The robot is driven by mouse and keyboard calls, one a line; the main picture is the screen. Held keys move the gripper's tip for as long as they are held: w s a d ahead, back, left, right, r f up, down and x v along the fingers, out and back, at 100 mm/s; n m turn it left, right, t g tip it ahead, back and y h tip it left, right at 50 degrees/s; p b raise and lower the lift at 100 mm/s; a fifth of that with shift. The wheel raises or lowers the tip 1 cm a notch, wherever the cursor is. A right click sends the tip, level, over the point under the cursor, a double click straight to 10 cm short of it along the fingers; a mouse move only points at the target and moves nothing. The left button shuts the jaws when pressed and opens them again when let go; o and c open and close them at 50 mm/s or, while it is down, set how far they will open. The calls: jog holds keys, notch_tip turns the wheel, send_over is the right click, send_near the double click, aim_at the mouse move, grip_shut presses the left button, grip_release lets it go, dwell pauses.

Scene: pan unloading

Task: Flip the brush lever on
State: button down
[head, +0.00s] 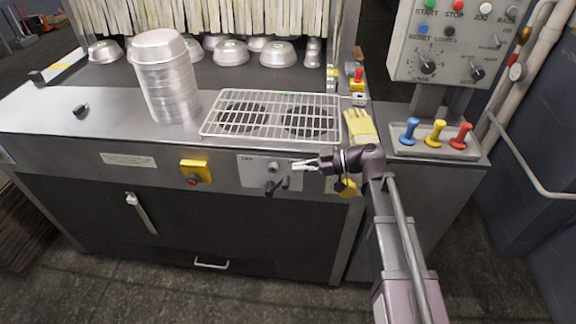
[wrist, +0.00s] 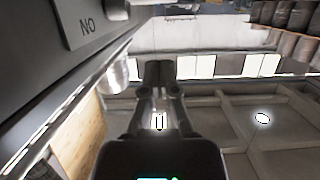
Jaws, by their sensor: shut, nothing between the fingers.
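A light control plate (head: 254,178) on the cabinet's front carries a round grey knob and a dark lever (head: 276,187). I cannot read in the head view which control is labelled brush. My gripper (head: 298,166) is in front of the plate's right part, just right of the knob, its fingers pointing left. In the wrist view my gripper (wrist: 158,72) has its fingers together and empty. A shiny rounded metal part (wrist: 118,76) shows close to their left, beside a grey panel (wrist: 95,22) with lettering that looks like "NO". Whether anything touches the fingers I cannot tell.
A yellow box with a red button (head: 195,172) is left on the front. Above stand a wire rack (head: 218,130), a pan stack (head: 168,85) and yellow gloves (head: 360,126). Blue, yellow and red joysticks (head: 435,132) stand right. Open floor lies in front.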

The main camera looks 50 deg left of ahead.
jog(key=v, duration=0.4)
jog(key=shift+w+d+p, duration=0.3)
jog(key=shift+d+p, duration=0.05)
jog(key=shift+p, duration=0.05)
dwell(0.4)
jog(key=w+d+f+m+t+h+p, duration=0.15)
jog(key=w+d+m, duration=0.25)
jog(key=d, duration=0.5)
jog(key=w+d+f+m+t+h+p, duration=0.1)
jog(key=w+d+m+t+p, duration=0.3)
jog(key=d, duration=0.5)
jog(key=w+d+f+m+t+h+p, duration=0.1)
jog(key=w+d+m+t+h, duration=0.1)
jog(key=w+d+m, duration=0.45)
jog(key=s+d+r+m+t+h+p, duration=0.1)
jog(key=d+m, duration=0.5)
jog(key=d, duration=1)
jog(key=s+d+m+t+h+p, duration=0.1)
jog(key=d+m+h+p, duration=0.3)
jog(key=d, duration=1.1)
jog(key=shift+s+d+r+m+h, duration=0.4)
jog(key=shift+s+m+h, duration=0.3)
jog(key=shift+m+h, duration=0.15)
